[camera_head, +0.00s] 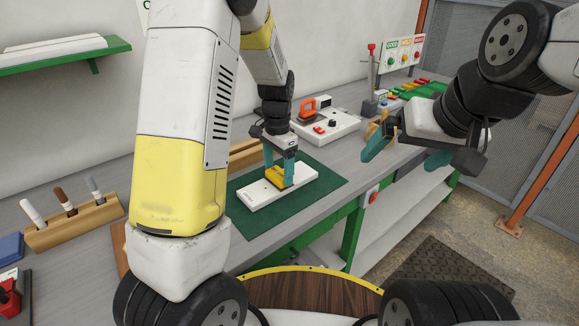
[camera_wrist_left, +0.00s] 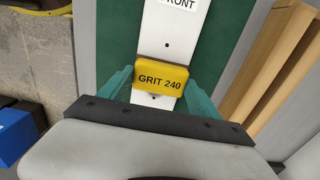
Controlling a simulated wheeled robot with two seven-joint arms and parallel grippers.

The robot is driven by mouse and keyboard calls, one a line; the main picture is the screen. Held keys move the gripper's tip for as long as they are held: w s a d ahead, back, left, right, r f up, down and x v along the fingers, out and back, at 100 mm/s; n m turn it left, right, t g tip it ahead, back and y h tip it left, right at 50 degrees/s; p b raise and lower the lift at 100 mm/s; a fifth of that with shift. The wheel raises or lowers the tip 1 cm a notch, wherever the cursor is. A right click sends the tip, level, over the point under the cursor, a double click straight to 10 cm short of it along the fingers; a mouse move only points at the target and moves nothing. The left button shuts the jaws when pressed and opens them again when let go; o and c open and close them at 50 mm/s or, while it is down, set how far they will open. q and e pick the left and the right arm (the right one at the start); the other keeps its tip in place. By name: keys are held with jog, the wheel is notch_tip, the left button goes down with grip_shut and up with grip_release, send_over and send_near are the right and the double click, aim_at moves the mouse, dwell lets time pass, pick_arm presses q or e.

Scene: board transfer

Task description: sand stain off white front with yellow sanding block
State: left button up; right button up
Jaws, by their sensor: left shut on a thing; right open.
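The white front (camera_head: 262,192) lies flat on a green mat (camera_head: 325,181) on the bench. It also shows in the left wrist view (camera_wrist_left: 172,28), with a label reading "FRONT" at its top edge and small dark holes. The yellow sanding block (camera_head: 274,176) rests on or just above the front; in the left wrist view the block (camera_wrist_left: 161,78) reads "GRIT 240". My left gripper (camera_head: 280,170) is shut on the block from above, a teal finger on each side. No stain is visible; the block may hide it. My right gripper (camera_head: 405,152) is open and empty, off the bench's front edge.
A wooden rack (camera_head: 75,222) with several markers stands at the left. The bench's front edge is close to the mat.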

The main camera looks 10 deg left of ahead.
pick_arm(q)
jog(key=shift+w+d+r, duration=0.1)
jog(key=shift+w+d, duration=0.35)
jog(key=shift+d, duration=0.05)
jog(key=shift+w+d+f, duration=0.2)
jog(key=shift+w+d, duration=0.9)
jog(key=shift+s+a+r, duration=0.1)
jog(key=shift+s+a, duration=1.65)
jog(key=shift+w+r, duration=0.1)
jog(key=shift+r, duration=3.35)
jog(key=shift+f, duration=3.05)
